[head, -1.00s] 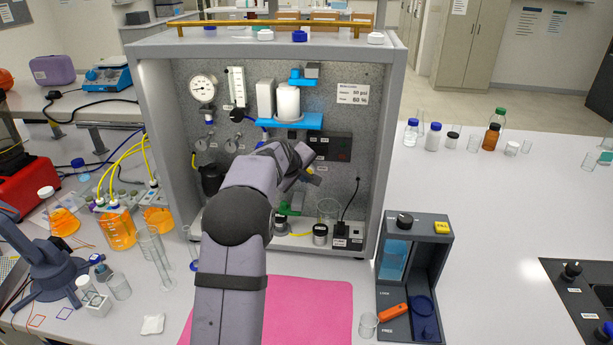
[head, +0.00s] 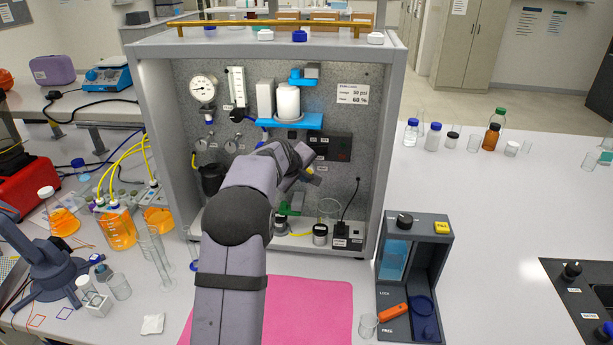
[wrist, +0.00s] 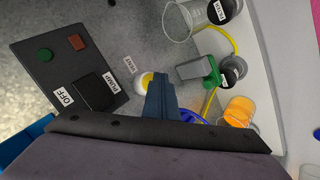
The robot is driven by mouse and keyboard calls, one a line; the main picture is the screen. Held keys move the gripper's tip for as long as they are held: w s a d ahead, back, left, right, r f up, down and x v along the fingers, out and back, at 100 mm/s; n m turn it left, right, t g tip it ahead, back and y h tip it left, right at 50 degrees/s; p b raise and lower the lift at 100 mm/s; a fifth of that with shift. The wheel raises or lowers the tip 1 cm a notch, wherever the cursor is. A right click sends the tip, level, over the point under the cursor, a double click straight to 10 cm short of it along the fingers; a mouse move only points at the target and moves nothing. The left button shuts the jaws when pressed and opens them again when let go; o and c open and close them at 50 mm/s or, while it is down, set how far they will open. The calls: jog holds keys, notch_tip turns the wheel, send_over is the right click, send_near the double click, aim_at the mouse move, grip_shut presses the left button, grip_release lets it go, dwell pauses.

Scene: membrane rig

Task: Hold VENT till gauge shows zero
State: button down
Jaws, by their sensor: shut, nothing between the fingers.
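The round gauge (head: 203,88) with a white dial is at the upper left of the rig's back panel in the head view; its needle is too small to read. The VENT button (wrist: 145,79), yellow with a white surround, is on the panel in the wrist view, beside a small label (wrist: 130,65) too blurred to read surely. My gripper (wrist: 160,80) is shut and empty, its tips at the button's right edge and partly covering it. I cannot tell how far the button is pressed. In the head view my arm hides much of the lower panel.
A dark switch box (wrist: 70,75) with green and red buttons and a PUMP label is left of my gripper in the wrist view. A green-handled valve (wrist: 211,72) and a glass beaker (wrist: 180,22) are to the right. The rig's frame (head: 384,150) encloses the panel.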

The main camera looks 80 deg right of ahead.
jog(key=shift+a, duration=0.1)
jog(key=shift+a+b, duration=0.85)
jog(key=shift+b, duration=0.15)
jog(key=shift+a, duration=0.1)
jog(key=shift+a+b, duration=1.95)
jog(key=shift+a, duration=0.45)
